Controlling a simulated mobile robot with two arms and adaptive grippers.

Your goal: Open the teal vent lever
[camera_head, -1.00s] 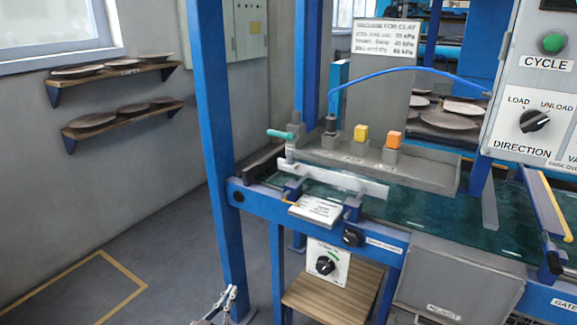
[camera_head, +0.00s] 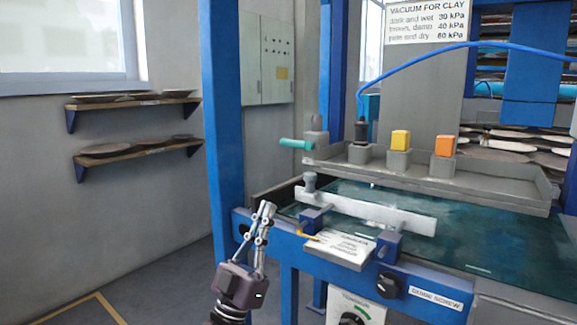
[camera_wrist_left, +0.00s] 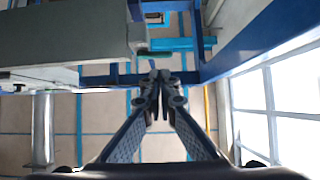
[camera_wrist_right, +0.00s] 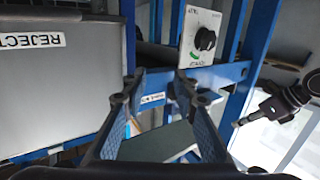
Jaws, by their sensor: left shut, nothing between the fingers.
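The teal vent lever (camera_head: 296,144) sticks out to the left from a grey knob at the left end of the grey tray in the head view. My left gripper (camera_head: 267,208) is below and left of the lever, pointing up, with clear space between them. Its fingertips meet, with nothing between them; they also show together in the left wrist view (camera_wrist_left: 159,76). My right gripper shows only in the right wrist view (camera_wrist_right: 161,90). Its fingers are apart and empty, in front of a blue frame bar.
A blue post (camera_head: 226,130) stands behind and left of my left gripper. A white bar (camera_head: 365,211) and a tilted label plate (camera_head: 340,246) lie right of it. Yellow (camera_head: 400,140) and orange (camera_head: 445,146) blocks stand on the tray. A blue hose arches above.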

